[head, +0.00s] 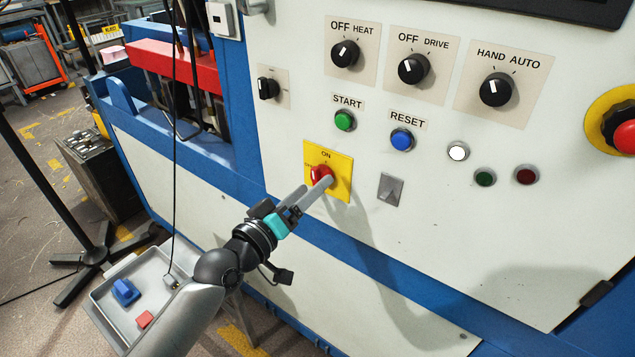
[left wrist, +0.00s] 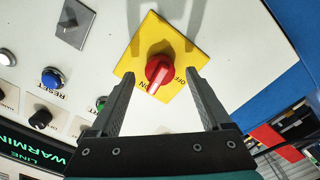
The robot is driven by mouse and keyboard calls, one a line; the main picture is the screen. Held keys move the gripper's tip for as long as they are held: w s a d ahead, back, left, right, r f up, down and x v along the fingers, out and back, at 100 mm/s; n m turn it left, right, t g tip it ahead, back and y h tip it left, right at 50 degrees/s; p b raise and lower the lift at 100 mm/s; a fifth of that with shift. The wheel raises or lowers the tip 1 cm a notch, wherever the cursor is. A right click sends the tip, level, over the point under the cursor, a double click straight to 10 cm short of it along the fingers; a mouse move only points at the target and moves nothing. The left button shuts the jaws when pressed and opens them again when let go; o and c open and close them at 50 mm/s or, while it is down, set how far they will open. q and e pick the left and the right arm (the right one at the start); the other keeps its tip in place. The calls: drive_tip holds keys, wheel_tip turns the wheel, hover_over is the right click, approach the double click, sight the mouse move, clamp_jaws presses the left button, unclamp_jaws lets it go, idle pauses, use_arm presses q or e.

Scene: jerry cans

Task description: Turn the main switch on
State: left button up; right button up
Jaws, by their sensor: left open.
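The main switch is a red rotary knob (head: 319,174) on a yellow square plate (head: 341,157) on the front of the white cabinet. In the left wrist view the knob (left wrist: 158,71) shows between my fingers, and its handle points close to the ON label, with the OFF label to its right. My left gripper (head: 316,188) is open in front of the plate, and it also shows in the left wrist view (left wrist: 160,92). Its fingers stand on either side of the knob with gaps. Part of the knob is hidden by a finger in the head view. My right gripper is out of view.
Close by are a grey toggle plate (head: 390,189), a green START button (head: 345,121) and a blue RESET button (head: 402,139). A red emergency button (head: 625,136) is at the right. A grey tray (head: 105,290) with small blocks lies below left.

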sight(320, 176)
use_arm(q)
drive_tip(key=shift+x, duration=1.55)
clamp_jaws()
